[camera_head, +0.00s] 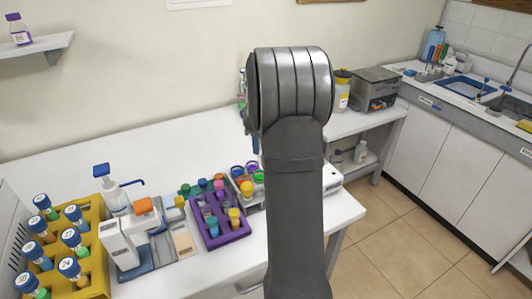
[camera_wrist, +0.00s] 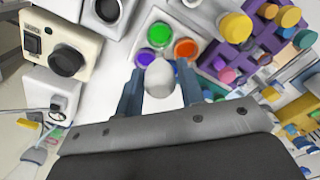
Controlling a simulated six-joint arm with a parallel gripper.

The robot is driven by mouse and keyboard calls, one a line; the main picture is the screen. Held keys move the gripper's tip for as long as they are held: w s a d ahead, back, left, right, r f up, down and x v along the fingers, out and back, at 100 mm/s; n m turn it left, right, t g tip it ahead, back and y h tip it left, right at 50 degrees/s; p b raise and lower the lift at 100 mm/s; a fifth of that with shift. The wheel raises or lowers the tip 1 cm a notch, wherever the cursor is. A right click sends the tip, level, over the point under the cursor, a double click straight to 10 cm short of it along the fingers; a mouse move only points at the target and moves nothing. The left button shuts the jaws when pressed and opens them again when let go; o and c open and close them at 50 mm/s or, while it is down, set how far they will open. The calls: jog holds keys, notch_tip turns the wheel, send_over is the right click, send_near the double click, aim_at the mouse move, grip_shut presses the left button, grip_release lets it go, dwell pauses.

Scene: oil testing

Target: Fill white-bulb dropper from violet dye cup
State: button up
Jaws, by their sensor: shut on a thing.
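In the wrist view my gripper (camera_wrist: 160,85) has its blue fingers shut on the white-bulb dropper (camera_wrist: 159,74). Only the white bulb shows, seen from above; its tube and tip are hidden below it. In the head view my arm hides the dropper and most of the gripper.
A green cup (camera_wrist: 160,35) and an orange cup (camera_wrist: 186,48) stand close to the violet one. A purple rack (camera_head: 222,232) with colored caps stands nearby, with a yellow rack (camera_head: 97,262) of bottles at the left. The white table (camera_head: 130,150) is clear behind them.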

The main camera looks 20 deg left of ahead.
jog(key=w+a+f, duration=0.3)
jog(key=w+a, duration=0.1)
dwell(0.4)
jog(key=shift+w+f, duration=0.1)
jog(key=c, duration=0.4)
jog(key=shift+f, duration=2.1)
dwell(1.3)
dwell(0.5)
jog(key=o, duration=0.5)
